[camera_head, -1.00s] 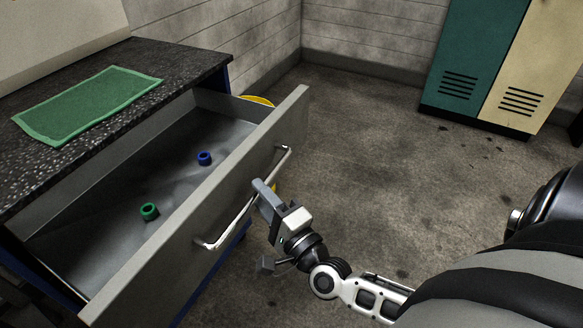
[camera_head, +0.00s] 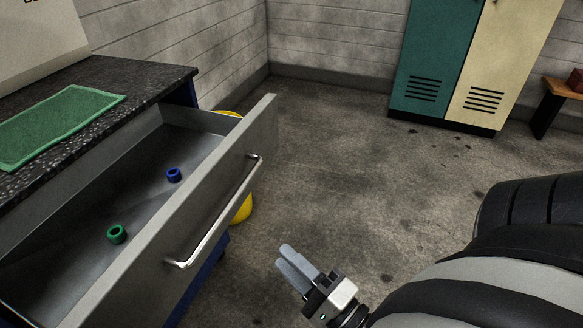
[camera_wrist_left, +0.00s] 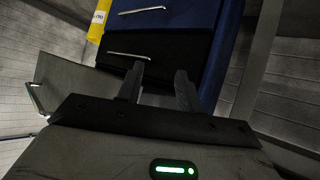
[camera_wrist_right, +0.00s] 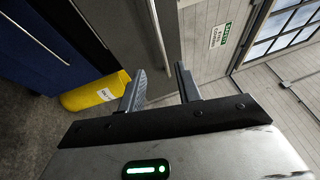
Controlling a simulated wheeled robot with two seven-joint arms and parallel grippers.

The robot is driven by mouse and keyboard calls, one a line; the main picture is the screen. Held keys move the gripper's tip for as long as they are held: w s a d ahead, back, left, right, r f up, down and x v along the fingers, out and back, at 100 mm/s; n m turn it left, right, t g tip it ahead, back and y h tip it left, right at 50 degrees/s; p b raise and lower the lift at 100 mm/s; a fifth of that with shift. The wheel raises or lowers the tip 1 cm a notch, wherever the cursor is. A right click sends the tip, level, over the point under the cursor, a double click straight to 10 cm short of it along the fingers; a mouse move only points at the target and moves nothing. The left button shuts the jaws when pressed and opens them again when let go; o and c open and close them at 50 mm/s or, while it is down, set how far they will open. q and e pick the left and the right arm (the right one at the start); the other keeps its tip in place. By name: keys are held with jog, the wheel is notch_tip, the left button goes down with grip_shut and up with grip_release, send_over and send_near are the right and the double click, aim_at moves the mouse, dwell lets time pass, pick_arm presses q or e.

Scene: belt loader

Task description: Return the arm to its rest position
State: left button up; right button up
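My right gripper (camera_head: 284,258) is in the lower middle of the head view, clear of the drawer and its handle (camera_head: 218,212), with open floor around it. In the right wrist view its two fingers (camera_wrist_right: 160,78) stand apart with nothing between them. My left gripper is outside the head view. In the left wrist view its fingers (camera_wrist_left: 158,76) are apart and empty, with the cabinet (camera_wrist_left: 195,45) beyond them.
The grey drawer (camera_head: 190,205) stands open, holding a blue ring (camera_head: 173,174) and a green ring (camera_head: 117,233). A green mat (camera_head: 60,125) lies on the dark worktop. A yellow container (camera_head: 243,210) stands behind the drawer. Lockers (camera_head: 425,60) stand at the back; the mid floor is clear.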

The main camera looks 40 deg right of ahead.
dwell(0.3)
jog(key=w+a+f+n+g+y, duration=0.1)
jog(key=a+f+n+g, duration=0.7)
jog(key=n, duration=1.2)
notch_tip(320, 180, down, 2)
jog(key=shift+w+f+g+y, duration=0.2)
jog(key=shift+w+g+y, duration=0.1)
jog(key=shift+w+g, duration=0.3)
